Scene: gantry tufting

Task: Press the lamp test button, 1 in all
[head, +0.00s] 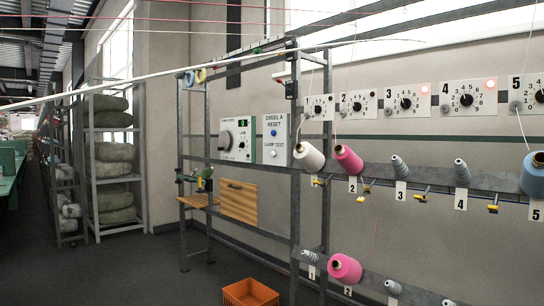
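A pale control panel (286,125) is fixed to the grey metal frame near the middle of the head view. Its upper lettering reads "CREEL A RESET", with a small blue button (273,132) below it. Under that is the lettering "LAMP TEST", with a small pale button (273,154) beneath it. The button is too small to show whether it is pressed in. My gripper is not in view.
A dial panel (238,138) sits left of the button panel. White and pink yarn cones (309,157) stand on pegs at right, under numbered dials, some with red lamps lit. An orange crate (250,292) is on the floor. A long pale rod (150,75) crosses above. Floor is clear at left.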

